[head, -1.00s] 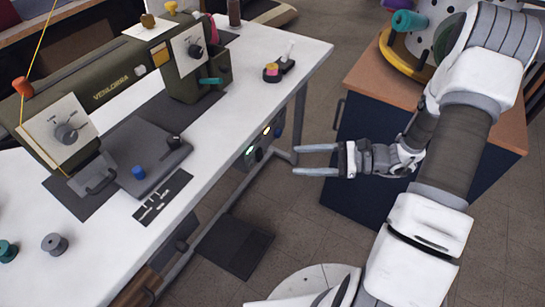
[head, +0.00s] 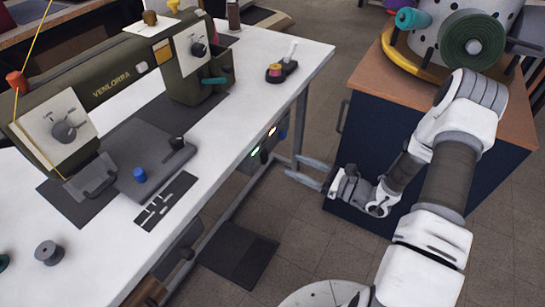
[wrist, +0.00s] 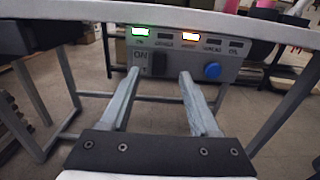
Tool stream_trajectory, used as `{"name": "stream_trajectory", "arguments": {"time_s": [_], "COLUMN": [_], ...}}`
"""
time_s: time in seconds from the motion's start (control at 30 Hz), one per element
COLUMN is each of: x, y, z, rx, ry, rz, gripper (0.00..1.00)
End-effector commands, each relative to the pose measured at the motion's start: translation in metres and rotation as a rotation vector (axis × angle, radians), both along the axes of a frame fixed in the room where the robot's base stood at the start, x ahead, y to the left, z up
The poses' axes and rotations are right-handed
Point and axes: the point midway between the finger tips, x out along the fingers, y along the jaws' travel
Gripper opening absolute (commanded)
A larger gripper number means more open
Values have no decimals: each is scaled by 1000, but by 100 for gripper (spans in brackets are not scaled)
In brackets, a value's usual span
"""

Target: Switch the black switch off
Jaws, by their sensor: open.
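The black switch (wrist: 158,63) sits on a grey control panel (wrist: 183,75) under the sewing table's edge, beside an "ON" label in the wrist view. Its exact position is too small to tell. A green lamp (wrist: 140,31) and an orange lamp (wrist: 190,32) are lit above it. A blue knob (wrist: 211,71) is to its right. My gripper (wrist: 162,75) is open and empty, its two fingers pointing at the panel, with the switch showing between the tips.
The white sewing table (head: 285,65) carries a green sewing machine (head: 120,80). Its grey leg (head: 300,125) stands near my fingers. A dark blue cabinet (head: 370,135) stands close behind my gripper. A floor pedal (head: 238,255) lies below.

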Motion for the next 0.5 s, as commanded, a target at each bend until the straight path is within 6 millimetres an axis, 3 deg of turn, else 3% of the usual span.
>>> {"name": "stream_trajectory", "arguments": {"time_s": [0.23,0.5], "x": [29,47], "y": [45,70], "z": [-1,0], "rx": [0,0], "ry": [-1,-1], "rz": [5,1], "gripper": [62,62]}}
